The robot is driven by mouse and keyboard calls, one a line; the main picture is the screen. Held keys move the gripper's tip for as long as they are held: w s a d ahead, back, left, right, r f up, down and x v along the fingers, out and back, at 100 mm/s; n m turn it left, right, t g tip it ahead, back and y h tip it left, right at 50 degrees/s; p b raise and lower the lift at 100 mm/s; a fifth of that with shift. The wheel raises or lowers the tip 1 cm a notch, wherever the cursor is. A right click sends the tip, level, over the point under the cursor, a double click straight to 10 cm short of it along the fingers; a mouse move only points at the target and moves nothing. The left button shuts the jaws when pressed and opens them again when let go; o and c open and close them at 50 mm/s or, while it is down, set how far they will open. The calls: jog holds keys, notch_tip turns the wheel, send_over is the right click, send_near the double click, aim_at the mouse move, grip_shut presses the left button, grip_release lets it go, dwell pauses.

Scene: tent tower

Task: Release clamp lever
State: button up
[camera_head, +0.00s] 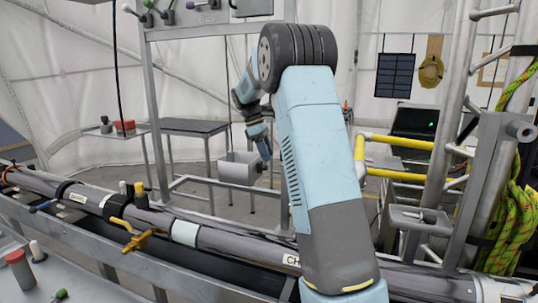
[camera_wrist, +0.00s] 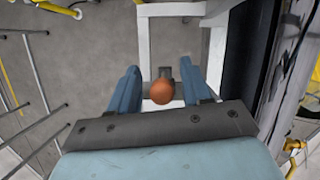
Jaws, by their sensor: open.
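An orange-brown ball knob (camera_wrist: 161,91) shows in the wrist view between my two blue fingers, with a small dark block just beyond it. It looks like the end of a lever, but its shaft is hidden. My gripper (camera_wrist: 160,88) is open, with a finger on each side of the knob; I cannot tell whether either touches it. In the head view my gripper (camera_head: 265,150) points down beside a grey box (camera_head: 238,168) on the metal frame. The knob is too small to make out surely there.
A long dark pipe (camera_head: 240,245) with a yellow-handled clamp (camera_head: 138,241) crosses the foreground. Yellow rails (camera_head: 400,142) and a metal ladder frame stand at right. A small table (camera_head: 195,127) stands behind. In the wrist view a white frame (camera_wrist: 212,45) lies below my fingers.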

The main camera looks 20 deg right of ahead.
jog(key=v, duration=1.2)
jog(key=shift+w+a+r, duration=0.15)
jog(key=shift+r, duration=0.2)
